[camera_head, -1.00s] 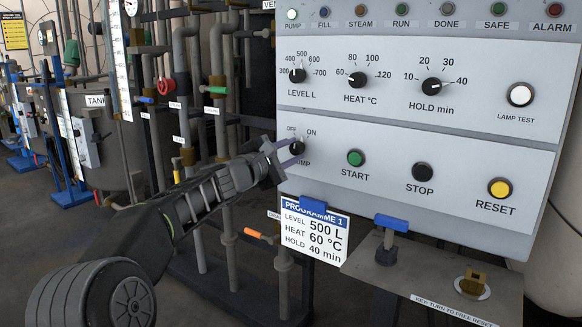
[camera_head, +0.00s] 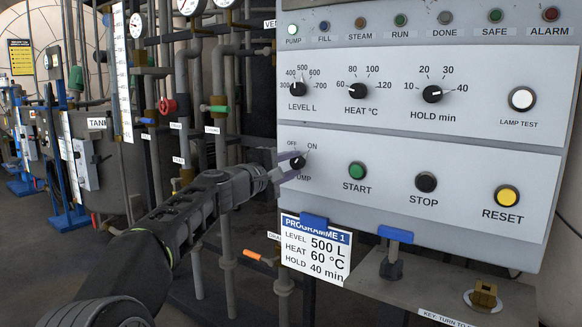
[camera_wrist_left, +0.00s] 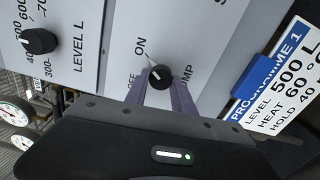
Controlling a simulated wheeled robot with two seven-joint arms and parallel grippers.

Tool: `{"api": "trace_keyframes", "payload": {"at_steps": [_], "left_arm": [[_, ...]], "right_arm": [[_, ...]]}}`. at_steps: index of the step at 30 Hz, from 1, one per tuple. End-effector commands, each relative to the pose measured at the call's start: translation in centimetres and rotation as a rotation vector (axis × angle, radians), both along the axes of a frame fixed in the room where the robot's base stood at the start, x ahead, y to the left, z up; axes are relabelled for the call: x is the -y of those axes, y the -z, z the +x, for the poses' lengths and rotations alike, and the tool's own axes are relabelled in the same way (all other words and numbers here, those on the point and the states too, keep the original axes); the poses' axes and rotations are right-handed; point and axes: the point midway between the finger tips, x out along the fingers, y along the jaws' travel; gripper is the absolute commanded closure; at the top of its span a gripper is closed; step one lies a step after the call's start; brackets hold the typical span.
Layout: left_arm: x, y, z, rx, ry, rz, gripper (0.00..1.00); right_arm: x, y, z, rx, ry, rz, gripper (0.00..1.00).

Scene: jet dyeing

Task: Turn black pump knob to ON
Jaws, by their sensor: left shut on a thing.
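The black pump knob (camera_head: 297,163) is at the lower left of the control panel, between the OFF and ON marks. It also shows in the left wrist view (camera_wrist_left: 160,77), where its white pointer line points toward ON. My left gripper (camera_head: 292,168) reaches in from the left and is shut on the knob. In the left wrist view its two purple-grey fingers (camera_wrist_left: 162,88) lie on either side of the knob. The fingers hide part of the PUMP label. The green PUMP lamp (camera_head: 293,29) at the panel's top left looks bright. My right gripper is not in view.
The green START (camera_head: 357,171), black STOP (camera_head: 426,182) and yellow RESET (camera_head: 507,197) buttons sit to the right. The LEVEL knob (camera_head: 297,89) is above. A programme card (camera_head: 315,250) hangs below, beside a blue-handled lever (camera_head: 395,234). Pipes and valves stand left.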

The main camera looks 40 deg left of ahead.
Motion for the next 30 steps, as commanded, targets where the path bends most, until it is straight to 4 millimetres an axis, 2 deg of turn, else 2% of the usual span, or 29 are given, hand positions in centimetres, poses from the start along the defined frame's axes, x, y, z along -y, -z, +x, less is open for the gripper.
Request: {"api": "trace_keyframes", "payload": {"at_steps": [4, 5, 12, 23, 30], "left_arm": [[0.0, 0.1, 0.0, -0.002, 0.001, -0.001, 1.00], [0.0, 0.1, 0.0, -0.002, 0.002, -0.001, 0.69], [0.0, 0.1, 0.0, -0.001, 0.001, -0.002, 0.49], [0.0, 0.0, -0.4, 0.000, 0.000, -0.002, 0.48], [0.1, 0.0, -3.6, 0.001, -0.001, 0.000, 0.48]], "right_arm": [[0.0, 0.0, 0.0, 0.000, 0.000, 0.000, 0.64], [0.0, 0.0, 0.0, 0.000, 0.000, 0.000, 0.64], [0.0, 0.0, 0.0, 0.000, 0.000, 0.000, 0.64], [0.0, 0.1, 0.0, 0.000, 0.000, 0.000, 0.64], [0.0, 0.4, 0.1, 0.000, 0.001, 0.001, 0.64]]}}
